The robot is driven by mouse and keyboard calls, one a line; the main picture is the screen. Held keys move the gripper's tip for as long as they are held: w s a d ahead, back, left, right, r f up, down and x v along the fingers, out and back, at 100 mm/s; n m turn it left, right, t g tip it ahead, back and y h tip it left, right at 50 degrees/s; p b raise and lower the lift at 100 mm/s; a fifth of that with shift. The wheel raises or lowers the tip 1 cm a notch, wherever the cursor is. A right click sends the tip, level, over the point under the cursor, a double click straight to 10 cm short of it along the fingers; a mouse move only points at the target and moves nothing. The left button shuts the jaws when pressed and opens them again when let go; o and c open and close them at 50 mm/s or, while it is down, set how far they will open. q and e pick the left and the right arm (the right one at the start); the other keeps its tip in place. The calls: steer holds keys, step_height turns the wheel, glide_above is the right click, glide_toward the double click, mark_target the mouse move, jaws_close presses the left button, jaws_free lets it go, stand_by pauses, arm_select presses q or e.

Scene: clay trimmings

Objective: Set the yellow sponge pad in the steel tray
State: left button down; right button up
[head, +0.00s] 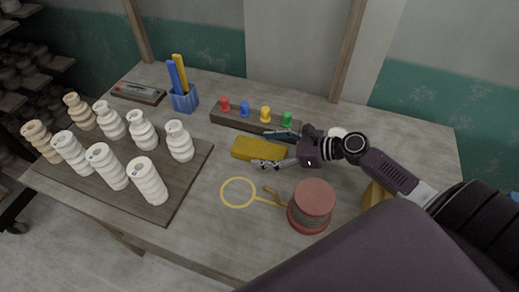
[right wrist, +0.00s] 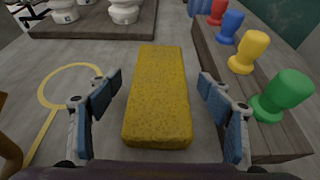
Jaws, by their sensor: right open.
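The yellow sponge pad (head: 259,148) lies flat on the table in front of the peg rack. In the right wrist view the pad (right wrist: 159,95) lies lengthwise between the two fingers of my right gripper (right wrist: 160,90). The fingers are open, one on each side, with a gap of bare table showing beside the pad. In the head view my right gripper (head: 280,150) reaches in from the right over the pad's right end. No clear steel tray shows; a shallow, narrow tray-like holder (head: 153,100) with a slim object in it lies at the back left. My left gripper is out of view.
A rack (head: 236,120) with red, blue, yellow and green pegs stands behind the pad. Several pale clay pots stand on a board (head: 180,192) at left. A blue cup (head: 185,103), a yellow ring tool (head: 238,206) and a red spool (head: 313,197) are nearby.

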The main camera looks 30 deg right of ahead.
mark_target(244, 148)
steer(key=shift+x, duration=1.2)
steer(key=shift+s, duration=0.1)
steer(key=c, duration=1.4)
steer(key=shift+r, duration=0.15)
